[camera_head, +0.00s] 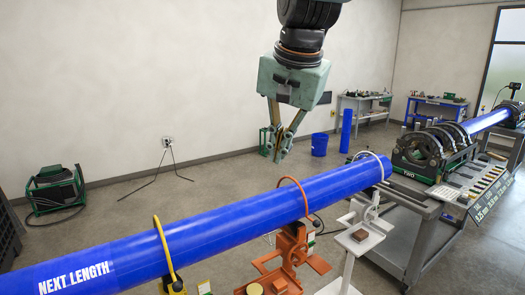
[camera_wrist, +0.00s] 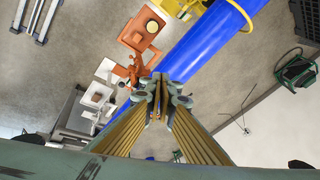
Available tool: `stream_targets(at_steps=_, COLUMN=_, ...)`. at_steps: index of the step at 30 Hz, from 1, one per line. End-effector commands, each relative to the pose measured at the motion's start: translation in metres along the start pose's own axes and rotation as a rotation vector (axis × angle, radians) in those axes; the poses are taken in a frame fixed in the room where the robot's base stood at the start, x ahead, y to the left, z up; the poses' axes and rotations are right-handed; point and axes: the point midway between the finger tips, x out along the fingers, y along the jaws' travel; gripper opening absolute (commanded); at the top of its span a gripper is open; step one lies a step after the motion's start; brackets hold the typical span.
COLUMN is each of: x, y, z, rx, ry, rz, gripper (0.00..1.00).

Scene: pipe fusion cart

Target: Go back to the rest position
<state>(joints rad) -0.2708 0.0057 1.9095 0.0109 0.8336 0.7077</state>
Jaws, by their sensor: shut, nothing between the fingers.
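My gripper (camera_head: 278,158) hangs fingers-down from the green wrist housing, above and behind the long blue pipe. Its fingers are shut with nothing between them. In the wrist view my gripper (camera_wrist: 157,98) shows its fingers meeting near the middle, with the blue pipe (camera_wrist: 205,45) beyond them. The blue pipe (camera_head: 230,214), marked "NEXT LENGTH", rests on stands under yellow, orange and white hoops. In the head view the fingers stand apart from the pipe, as far as I can tell.
The fusion machine (camera_head: 430,150) stands on a grey cart (camera_head: 400,240) at right. Orange (camera_head: 290,245) and white (camera_head: 362,235) stands hold the pipe. A green-framed unit (camera_head: 57,190), a tripod (camera_head: 167,160) and a blue bucket (camera_head: 319,145) stand behind. Floor between pipe and wall is mostly clear.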

Motion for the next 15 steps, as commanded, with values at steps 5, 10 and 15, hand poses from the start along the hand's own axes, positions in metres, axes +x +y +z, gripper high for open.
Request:
stream_targets(at_steps=5, x=-0.014, y=0.038, z=0.018, rx=-0.042, ry=0.005, rz=0.01, gripper=0.0)
stream_targets(at_steps=10, x=-0.024, y=0.072, z=0.038, rx=-0.085, ry=0.007, rz=0.022, gripper=0.0)
stream_targets(at_steps=15, x=-0.033, y=0.105, z=0.06, rx=-0.128, ry=0.008, rz=0.033, gripper=0.0)
